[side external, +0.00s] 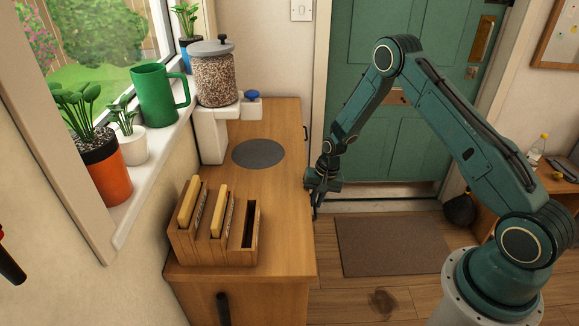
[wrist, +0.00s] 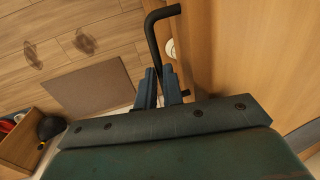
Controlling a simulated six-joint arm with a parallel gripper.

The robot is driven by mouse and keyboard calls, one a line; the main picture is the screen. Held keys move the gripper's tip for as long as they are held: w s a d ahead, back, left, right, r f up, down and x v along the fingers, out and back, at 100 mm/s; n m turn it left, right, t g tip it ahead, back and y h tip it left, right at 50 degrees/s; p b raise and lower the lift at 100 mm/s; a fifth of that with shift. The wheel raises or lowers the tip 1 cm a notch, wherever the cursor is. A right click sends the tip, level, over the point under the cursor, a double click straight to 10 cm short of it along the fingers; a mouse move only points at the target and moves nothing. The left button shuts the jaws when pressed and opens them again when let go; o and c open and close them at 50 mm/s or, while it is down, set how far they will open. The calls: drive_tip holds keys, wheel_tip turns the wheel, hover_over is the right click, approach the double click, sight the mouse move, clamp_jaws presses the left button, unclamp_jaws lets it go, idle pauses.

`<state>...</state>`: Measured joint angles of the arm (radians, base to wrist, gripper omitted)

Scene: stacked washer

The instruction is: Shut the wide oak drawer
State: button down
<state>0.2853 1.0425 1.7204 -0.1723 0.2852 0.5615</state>
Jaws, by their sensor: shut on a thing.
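The oak cabinet (side external: 275,190) stands along the window wall. Its right-hand face, towards my arm, is hidden in the side view. A black bar handle (wrist: 152,35) sticks out from the oak. My gripper (wrist: 162,88) has its two grey fingers closed around the lower end of this handle. In the side view my gripper (side external: 316,205) is low beside the cabinet's right edge. I cannot tell how far out the drawer stands.
A slotted wooden rack (side external: 215,250), a dark round mat (side external: 258,153) and a grinder with a jar (side external: 215,85) are on the cabinet top. Another black handle (side external: 223,308) is on the near face. A brown doormat (side external: 392,245) lies on open floor before the green door (side external: 425,100).

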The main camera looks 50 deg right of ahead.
drive_tip(key=shift+w+a, duration=0.2)
drive_tip(key=shift+a, duration=0.05)
drive_tip(key=c, duration=1.5)
unclamp_jaws()
drive_tip(key=shift+d, duration=0.1)
drive_tip(key=s+d, duration=1.6)
wheel_tip(320, 180, up, 13)
drive_tip(key=s+d, duration=0.1)
drive_tip(key=shift+w+a+r+n+h, duration=0.15)
drive_tip(key=shift+w+a+r+n, duration=0.2)
drive_tip(key=shift+a+r, duration=1.1)
drive_tip(key=shift+w+a+r+n+h, duration=0.15)
drive_tip(key=shift+a+r+n, duration=0.5)
drive_tip(key=shift+r, duration=1.45)
drive_tip(key=shift+w+a+r+n+h, duration=0.2)
drive_tip(key=shift+a+r, duration=1.05)
drive_tip(key=shift+r, duration=0.5)
